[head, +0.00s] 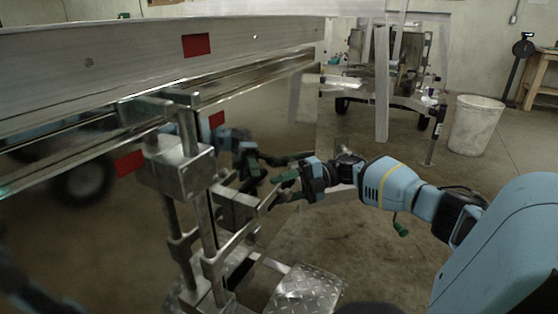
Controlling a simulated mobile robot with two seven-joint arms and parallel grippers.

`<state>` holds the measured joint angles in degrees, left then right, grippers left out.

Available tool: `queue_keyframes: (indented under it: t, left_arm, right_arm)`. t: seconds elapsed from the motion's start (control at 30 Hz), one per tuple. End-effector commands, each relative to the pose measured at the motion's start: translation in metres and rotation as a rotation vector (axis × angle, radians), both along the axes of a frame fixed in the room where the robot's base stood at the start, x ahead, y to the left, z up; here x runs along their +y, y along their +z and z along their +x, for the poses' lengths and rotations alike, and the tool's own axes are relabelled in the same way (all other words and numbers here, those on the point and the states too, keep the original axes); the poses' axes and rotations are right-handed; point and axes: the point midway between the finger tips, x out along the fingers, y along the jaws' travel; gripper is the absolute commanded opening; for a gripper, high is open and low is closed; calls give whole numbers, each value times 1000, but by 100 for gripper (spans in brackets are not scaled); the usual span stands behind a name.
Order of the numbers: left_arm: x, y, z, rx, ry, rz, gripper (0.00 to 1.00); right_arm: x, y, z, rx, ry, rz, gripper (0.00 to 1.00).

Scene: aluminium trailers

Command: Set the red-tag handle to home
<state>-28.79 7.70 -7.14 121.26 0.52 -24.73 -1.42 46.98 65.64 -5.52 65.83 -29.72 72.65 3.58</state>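A bare-metal latch assembly (182,172) stands against the polished trailer side at the left, with upright rods and a flat handle bar (232,243) slanting up to the right. Red patches show on the trailer: one on the upper rail (196,45), one on the polished panel (217,119) and one left of the latch (129,165). I cannot tell which, if any, is the handle's tag. My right gripper (277,189) reaches in from the right, its fingers by the bar's upper end. Whether they grip it is unclear. My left gripper is not visible.
A diamond-plate step (307,291) lies below the latch. The polished panel mirrors my arm. Another trailer frame (382,80) stands behind, with a white bin (475,124) and a wooden bench (540,80) at the right. The concrete floor between is clear.

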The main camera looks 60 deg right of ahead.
Motion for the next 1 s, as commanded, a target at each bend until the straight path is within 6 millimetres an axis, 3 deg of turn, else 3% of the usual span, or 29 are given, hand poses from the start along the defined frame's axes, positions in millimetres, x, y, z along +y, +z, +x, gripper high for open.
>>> queue_keyframes:
  t: [0.4,1.0]
  left_arm:
    - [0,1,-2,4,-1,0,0]
    - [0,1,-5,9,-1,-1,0]
  right_arm:
    - [-48,8,-34,1,-2,-1,45]
    - [-52,9,-38,-1,0,-1,45]
